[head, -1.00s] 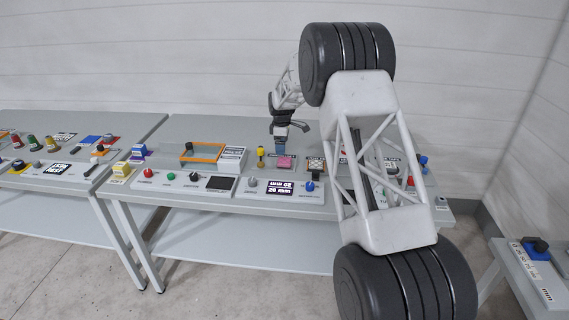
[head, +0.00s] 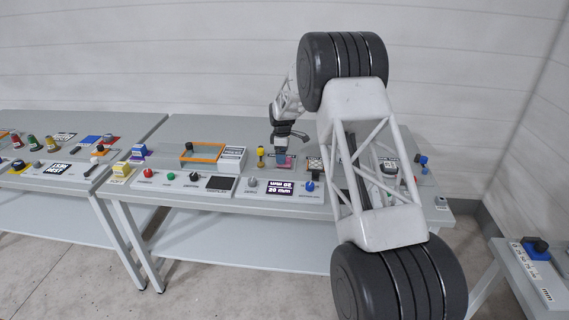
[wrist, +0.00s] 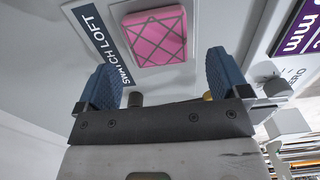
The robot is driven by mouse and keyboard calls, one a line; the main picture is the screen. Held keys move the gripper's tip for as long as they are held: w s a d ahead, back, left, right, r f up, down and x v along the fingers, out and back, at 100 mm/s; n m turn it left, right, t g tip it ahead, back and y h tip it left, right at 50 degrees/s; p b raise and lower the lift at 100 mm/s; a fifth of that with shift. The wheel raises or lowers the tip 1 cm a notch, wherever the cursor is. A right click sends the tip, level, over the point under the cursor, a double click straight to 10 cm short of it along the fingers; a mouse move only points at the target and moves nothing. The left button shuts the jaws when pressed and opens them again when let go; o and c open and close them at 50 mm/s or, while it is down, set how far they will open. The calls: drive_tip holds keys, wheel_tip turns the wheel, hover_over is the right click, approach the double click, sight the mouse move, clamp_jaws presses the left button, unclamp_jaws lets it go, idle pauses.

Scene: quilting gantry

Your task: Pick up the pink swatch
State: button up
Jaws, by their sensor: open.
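The pink swatch (wrist: 156,37) is a flat square with dark crossed lines. It lies on a pale surface beside a dark "SWATCH LOFT" label (wrist: 103,45) in the wrist view. My gripper (wrist: 168,80) is open, with its blue fingertips apart and nothing between them. In the wrist view the swatch lies beyond the fingertips, roughly in line with the gap between them. In the head view my gripper (head: 281,150) is just above the pink swatch (head: 287,161) and partly hides it. I cannot tell the exact height of the gap.
A yellow-topped peg (head: 261,154) stands just left of the swatch. An orange frame (head: 203,152) and a white box (head: 232,156) are further left. A front panel carries knobs and a display (head: 280,188). A blue knob (head: 310,186) is at its right.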

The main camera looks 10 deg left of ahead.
drive_tip(key=shift+f, duration=1.6)
drive_tip(key=shift+c, duration=0.2)
drive_tip(key=c, duration=1)
drive_tip(key=shift+r, duration=0.1)
drive_tip(key=shift+r, duration=1.75)
drive_tip(key=s+d, duration=0.1)
drive_tip(key=s, duration=0.4)
drive_tip(key=s+d+r, duration=0.1)
drive_tip(key=s+d, duration=0.1)
drive_tip(key=s, duration=0.3)
drive_tip(key=s+d, duration=0.1)
drive_tip(key=s, duration=0.4)
drive_tip(key=shift+s+d+r, duration=0.15)
drive_tip(key=shift+d, duration=0.25)
